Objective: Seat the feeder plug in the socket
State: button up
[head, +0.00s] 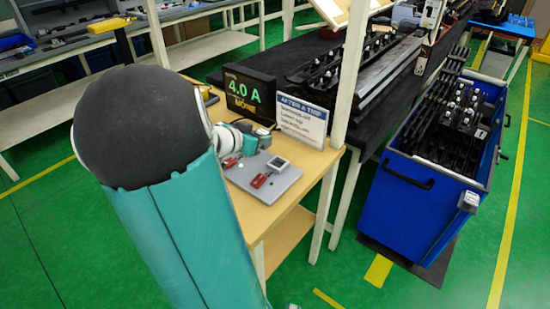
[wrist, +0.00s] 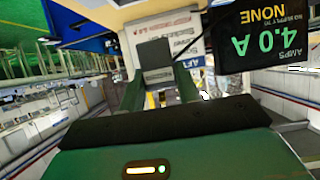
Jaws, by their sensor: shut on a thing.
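My gripper (wrist: 159,75) is seen from behind in the wrist view, its two green fingers closed around a dark grey block (wrist: 155,53), which appears to be the feeder plug. In the head view my gripper (head: 247,140) is small and partly behind my arm, just above the far side of a grey board (head: 276,186) on the bench; the plug cannot be made out there. A square light-framed fitting (head: 278,163) on the board may be the socket. Red parts (head: 262,180) sit beside it. I cannot tell whether the plug touches anything.
A black display (head: 247,94) reading 4.0 A and NONE stands behind the board. A sign headed AFTER A TRIP (head: 301,120) stands to its right, near a white post (head: 352,70). A blue bin (head: 432,195) of dark parts is at the right.

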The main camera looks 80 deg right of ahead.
jog(key=s+f, duration=0.1)
jog(key=s+d+f, duration=0.1)
jog(key=f, duration=0.1)
jog(key=s+d+f, duration=0.1)
jog(key=s+f, duration=0.1)
jog(key=shift+d+f, duration=0.1)
jog(key=shift+f, duration=0.1)
notch_tip(320, 180, down, 3)
jog(key=shift+s+d+r, duration=0.1)
jog(key=shift+s+r, duration=0.05)
jog(key=shift+r, duration=0.05)
jog(key=shift+f, duration=0.55)
grip_shut()
jog(key=o, duration=0.9)
grip_release()
jog(key=shift+f, duration=0.1)
jog(key=shift+o, duration=0.4)
jog(key=shift+r, duration=0.2)
